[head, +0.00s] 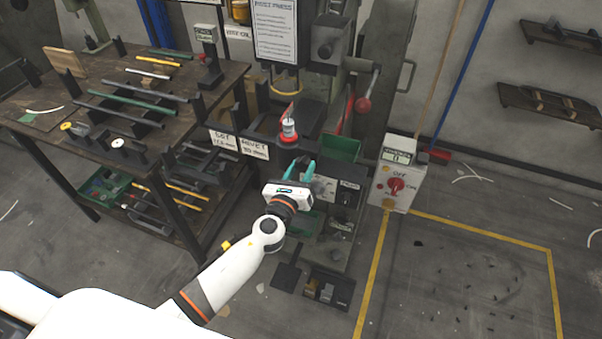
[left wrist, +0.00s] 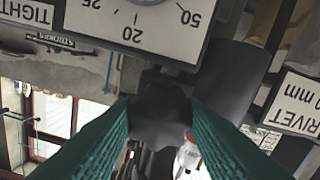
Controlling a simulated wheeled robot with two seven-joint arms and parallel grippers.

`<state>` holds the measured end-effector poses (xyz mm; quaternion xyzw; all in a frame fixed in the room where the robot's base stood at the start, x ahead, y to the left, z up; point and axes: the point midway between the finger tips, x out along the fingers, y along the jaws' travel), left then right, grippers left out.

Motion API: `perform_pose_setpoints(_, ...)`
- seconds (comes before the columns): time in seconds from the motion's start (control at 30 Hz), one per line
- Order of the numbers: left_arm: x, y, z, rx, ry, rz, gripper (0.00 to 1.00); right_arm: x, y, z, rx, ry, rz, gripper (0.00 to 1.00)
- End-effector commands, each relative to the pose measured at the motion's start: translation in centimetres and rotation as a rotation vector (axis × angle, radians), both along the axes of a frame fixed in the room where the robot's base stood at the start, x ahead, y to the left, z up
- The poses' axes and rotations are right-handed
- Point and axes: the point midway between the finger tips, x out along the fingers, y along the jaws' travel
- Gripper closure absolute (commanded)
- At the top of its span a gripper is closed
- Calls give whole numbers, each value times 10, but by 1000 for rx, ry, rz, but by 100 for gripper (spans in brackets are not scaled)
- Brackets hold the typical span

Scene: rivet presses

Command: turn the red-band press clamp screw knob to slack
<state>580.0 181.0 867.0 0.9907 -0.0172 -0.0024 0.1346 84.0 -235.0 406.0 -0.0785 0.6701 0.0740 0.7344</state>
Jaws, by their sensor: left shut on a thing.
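The press (head: 327,55) stands at the back centre in the head view, with red strips on its frame. My left gripper (head: 303,168) reaches to the front of the press, beside a pale panel (head: 325,187). In the left wrist view, the teal fingers of my left gripper (left wrist: 160,122) are shut on a dark clamp screw knob (left wrist: 160,108), one finger on each side. A white scale plate (left wrist: 140,28) with numbers is close by, and a "TIGHT" label (left wrist: 28,12) shows at the corner. The gripper hides the knob in the head view. My right gripper is not in view.
A white bottle with a red base (head: 288,128) stands just behind the gripper. A workbench (head: 60,125) with rods is at left. A control box with a red switch (head: 396,187) is at right.

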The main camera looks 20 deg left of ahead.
Motion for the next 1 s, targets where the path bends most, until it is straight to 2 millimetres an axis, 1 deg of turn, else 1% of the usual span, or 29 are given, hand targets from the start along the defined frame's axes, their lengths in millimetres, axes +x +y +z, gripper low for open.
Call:
perform_pose_setpoints(0.03,0,0,-2,-46,0,1,86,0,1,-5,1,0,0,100)
perform_pose_setpoints(0.4,0,0,-1,-399,12,1,86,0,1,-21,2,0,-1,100)
perform_pose_setpoints(1.0,0,0,0,-967,32,1,86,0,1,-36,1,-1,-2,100)
